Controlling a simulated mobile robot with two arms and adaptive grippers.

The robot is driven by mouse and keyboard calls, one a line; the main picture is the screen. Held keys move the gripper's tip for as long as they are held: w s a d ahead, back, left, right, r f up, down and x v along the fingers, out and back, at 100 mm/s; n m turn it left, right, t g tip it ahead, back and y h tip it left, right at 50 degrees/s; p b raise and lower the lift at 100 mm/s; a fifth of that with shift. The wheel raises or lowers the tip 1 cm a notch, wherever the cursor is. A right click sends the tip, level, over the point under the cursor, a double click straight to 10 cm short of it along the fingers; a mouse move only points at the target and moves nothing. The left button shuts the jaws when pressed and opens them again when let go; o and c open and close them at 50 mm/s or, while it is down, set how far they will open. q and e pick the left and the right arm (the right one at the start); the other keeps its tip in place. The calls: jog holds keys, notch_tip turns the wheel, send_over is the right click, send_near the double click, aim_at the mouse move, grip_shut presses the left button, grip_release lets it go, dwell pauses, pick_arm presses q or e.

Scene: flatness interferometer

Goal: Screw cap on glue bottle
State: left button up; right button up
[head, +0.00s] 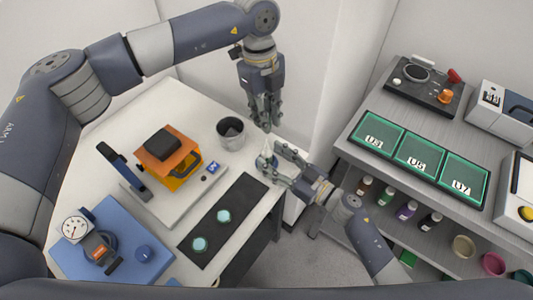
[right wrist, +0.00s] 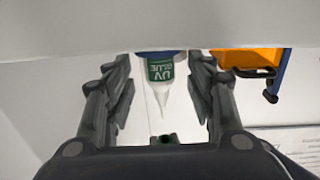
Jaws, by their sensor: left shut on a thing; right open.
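The glue bottle, white with a green UV GLUE label, shows in the right wrist view (right wrist: 160,70), its pointed nozzle toward the bottom of the picture. In the head view its pale nozzle (head: 268,145) points up from a blue round base (head: 262,162) at the table's right corner. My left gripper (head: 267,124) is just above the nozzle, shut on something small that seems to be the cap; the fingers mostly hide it. My right gripper (head: 273,162) is open beside the bottle, its fingers (right wrist: 160,110) on either side of it in the wrist view, apart from it.
A grey cup (head: 230,131) stands left of the bottle. An orange device (head: 168,155), a dark mat (head: 225,222) with two teal discs and a blue gauge plate (head: 115,245) fill much of the white table. A grey shelf (head: 350,140) with green trays stands at right.

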jog(key=shift+x, duration=1.3)
grip_shut()
pick_arm(q)
send_over(268, 146)
jog(key=shift+w+a+f, duration=0.1)
jog(key=shift+f, duration=1.15)
jog(key=shift+w+a+f, duration=0.1)
jog(key=shift+f, duration=1.1)
jog(key=shift+f, duration=0.9)
jog(key=shift+f, duration=0.55)
